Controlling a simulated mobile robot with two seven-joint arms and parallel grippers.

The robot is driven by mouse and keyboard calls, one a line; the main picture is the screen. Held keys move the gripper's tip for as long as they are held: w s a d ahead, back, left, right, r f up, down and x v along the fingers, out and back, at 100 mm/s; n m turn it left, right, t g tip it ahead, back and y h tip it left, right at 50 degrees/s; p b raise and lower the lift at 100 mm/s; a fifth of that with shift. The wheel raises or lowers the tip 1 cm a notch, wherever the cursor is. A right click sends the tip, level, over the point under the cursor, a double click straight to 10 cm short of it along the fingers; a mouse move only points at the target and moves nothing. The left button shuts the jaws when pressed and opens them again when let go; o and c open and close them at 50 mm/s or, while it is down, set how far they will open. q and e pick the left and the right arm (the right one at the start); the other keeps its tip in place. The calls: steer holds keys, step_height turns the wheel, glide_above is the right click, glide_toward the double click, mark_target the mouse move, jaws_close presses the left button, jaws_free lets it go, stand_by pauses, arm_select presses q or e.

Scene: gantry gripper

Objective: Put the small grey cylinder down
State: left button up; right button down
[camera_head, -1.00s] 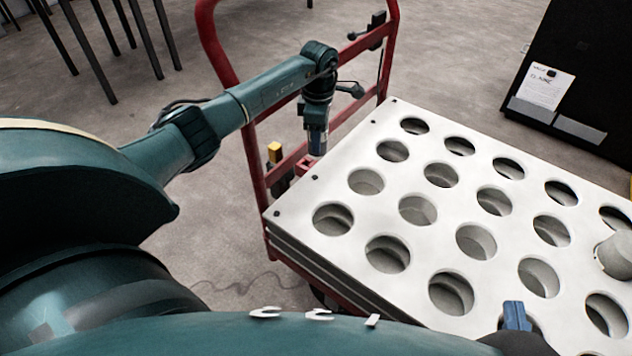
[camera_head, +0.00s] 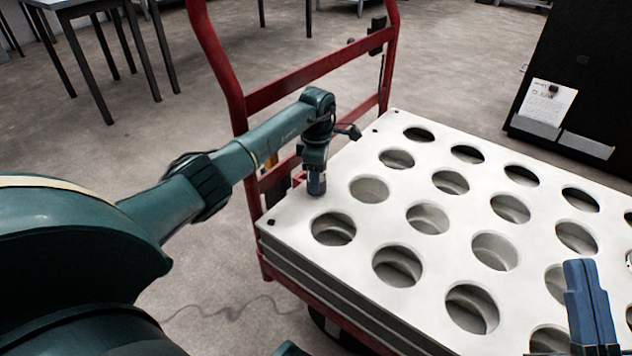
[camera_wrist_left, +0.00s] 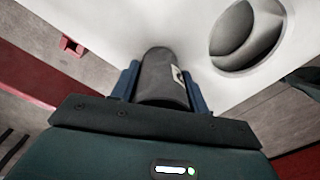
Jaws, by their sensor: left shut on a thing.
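My left gripper (camera_head: 316,180) is shut on the small grey cylinder (camera_wrist_left: 160,75), which stands between its two blue fingers in the left wrist view. The gripper points down over the near left edge of the white plate with round holes (camera_head: 290,213). It is beside the holes, not over one. I cannot tell whether the cylinder's lower end touches the plate. One hole (camera_wrist_left: 245,38) lies to the right of the cylinder in the left wrist view. My right gripper (camera_head: 588,305) shows at the lower right with a blue finger; its opening cannot be made out.
The plate rests on a cart with a red tubular handle (camera_head: 300,75) rising behind my left gripper. The visible holes near the left gripper look empty. A dark cabinet (camera_head: 575,75) stands at the back right. Tables (camera_head: 90,5) stand at the back left.

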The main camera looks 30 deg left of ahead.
arm_select(q)
steer(key=shift+r, duration=0.1)
arm_select(e)
steer(key=shift+r, duration=0.15)
arm_select(q)
steer(key=o, duration=1.3)
steer(key=shift+f, duration=0.2)
steer(key=shift+r, duration=0.15)
step_height(320, 180, up, 11)
steer(key=p, duration=0.5)
steer(key=shift+f, duration=0.2)
steer(key=shift+r, duration=0.7)
arm_select(e)
steer(key=shift+s+a+f+m+g+h, duration=0.1)
steer(key=shift+s+f+m+g+h, duration=0.15)
steer(key=shift+f+m+h, duration=0.35)
steer(key=shift+s+d+f+m+g+h, duration=0.1)
steer(key=shift+f+m+g+h, duration=0.3)
steer(key=shift+f+h, duration=0.35)
steer(key=shift+s+a+f+m+g+h, duration=0.1)
steer(key=shift+s+f+m+g+h, duration=0.15)
steer(key=shift+f+m+h, duration=0.45)
steer(key=shift+f, duration=0.15)
